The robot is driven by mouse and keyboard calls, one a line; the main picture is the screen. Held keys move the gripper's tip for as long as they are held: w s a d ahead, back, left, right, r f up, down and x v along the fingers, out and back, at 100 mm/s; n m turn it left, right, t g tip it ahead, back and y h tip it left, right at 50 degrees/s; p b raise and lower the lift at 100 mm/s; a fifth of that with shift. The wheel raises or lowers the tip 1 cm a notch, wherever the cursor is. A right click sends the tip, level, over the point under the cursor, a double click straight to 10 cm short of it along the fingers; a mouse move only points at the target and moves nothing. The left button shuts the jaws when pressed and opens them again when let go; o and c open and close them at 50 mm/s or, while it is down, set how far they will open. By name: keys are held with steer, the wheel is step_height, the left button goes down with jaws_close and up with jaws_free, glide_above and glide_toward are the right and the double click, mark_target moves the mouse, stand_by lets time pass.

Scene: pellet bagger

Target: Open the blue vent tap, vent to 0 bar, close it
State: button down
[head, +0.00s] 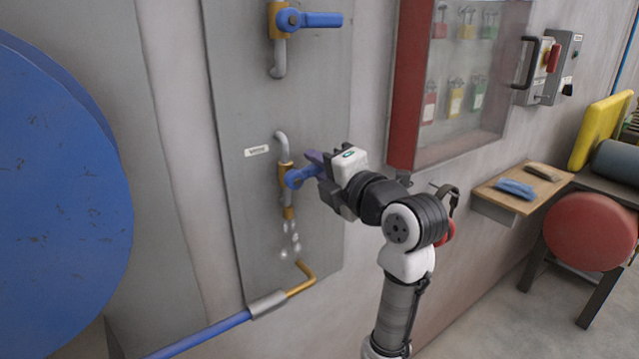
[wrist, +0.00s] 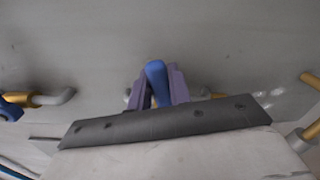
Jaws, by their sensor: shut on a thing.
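The blue vent tap (head: 297,178) sits on a brass and grey pipe beside a small white label (head: 257,151) on the grey panel. Its blue lever points to the right and slightly up, toward my gripper. White puffs (head: 290,238) show below the brass outlet under the tap. My gripper (head: 318,164) is shut on the lever; in the wrist view the blue lever (wrist: 156,82) stands between the two purple fingers. The lever's far end is hidden by the fingers. No pressure gauge is readable in these views.
Another blue-lever tap (head: 310,19) is higher on the panel. A red-framed cabinet with padlocks (head: 405,90) hangs to the right. A blue pipe (head: 200,336) runs low.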

steer(key=n+b, duration=0.3)
steer(key=shift+s+a+r, duration=0.15)
steer(key=shift+r, duration=0.25)
steer(key=shift+s+a+r+n+b, duration=0.1)
steer(key=shift+a+r+n+b, duration=0.1)
steer(key=shift+r+n+b, duration=0.6)
steer(key=shift+f, duration=0.2)
steer(key=c, duration=1.3)
jaws_free()
